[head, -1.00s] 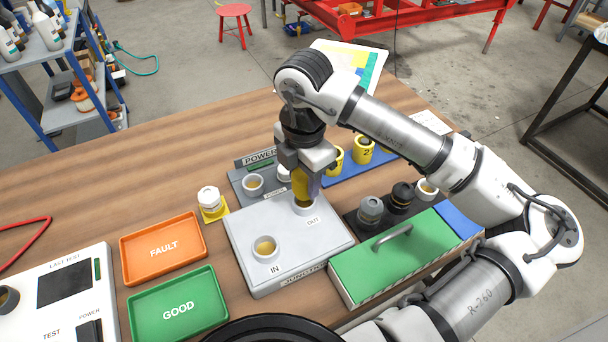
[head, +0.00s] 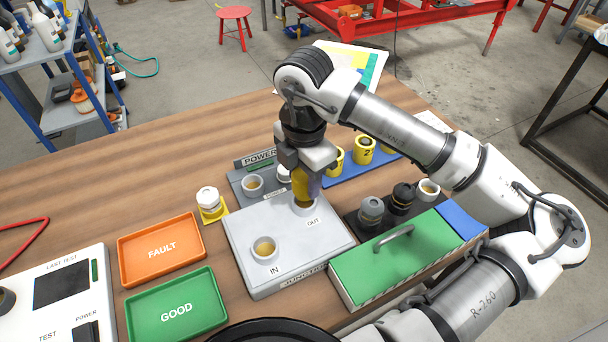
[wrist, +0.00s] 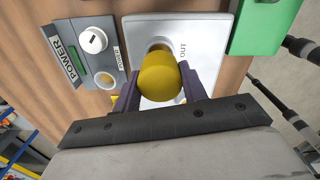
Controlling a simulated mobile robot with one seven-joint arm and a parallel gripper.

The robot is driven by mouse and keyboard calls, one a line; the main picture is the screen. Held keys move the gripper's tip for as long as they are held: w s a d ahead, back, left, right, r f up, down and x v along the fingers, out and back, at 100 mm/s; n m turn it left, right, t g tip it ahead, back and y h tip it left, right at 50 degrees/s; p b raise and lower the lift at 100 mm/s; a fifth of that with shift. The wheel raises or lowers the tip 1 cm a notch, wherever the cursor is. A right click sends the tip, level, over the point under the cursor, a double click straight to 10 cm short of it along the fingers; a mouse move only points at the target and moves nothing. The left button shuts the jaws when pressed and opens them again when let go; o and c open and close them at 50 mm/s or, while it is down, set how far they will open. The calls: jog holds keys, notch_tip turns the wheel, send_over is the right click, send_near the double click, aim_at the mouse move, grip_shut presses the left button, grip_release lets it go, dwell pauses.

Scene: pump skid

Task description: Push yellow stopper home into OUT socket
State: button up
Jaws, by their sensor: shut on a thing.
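The yellow stopper (head: 300,187) is between the fingers of my gripper (head: 305,185), directly above the OUT socket (head: 303,208) of the grey junction box (head: 285,238). The stopper's lower end reaches the socket's mouth. How deep it sits is hidden by the fingers and rim. The IN socket (head: 264,249) stands clear at the front of the box.
A green case with a handle (head: 400,262) stands right of the box. An orange FAULT tray (head: 162,249) and a green GOOD tray (head: 177,307) lie left. A white-capped part (head: 208,198) stands on a yellow pad. The grey POWER unit (head: 240,182) is close behind the box.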

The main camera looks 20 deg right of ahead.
jog(key=shift+f+b, duration=1.8)
jog(key=shift+b, duration=0.4)
jog(key=o, duration=1.2)
notch_tip(320, 180, up, 14)
jog(key=shift+b, duration=0.6)
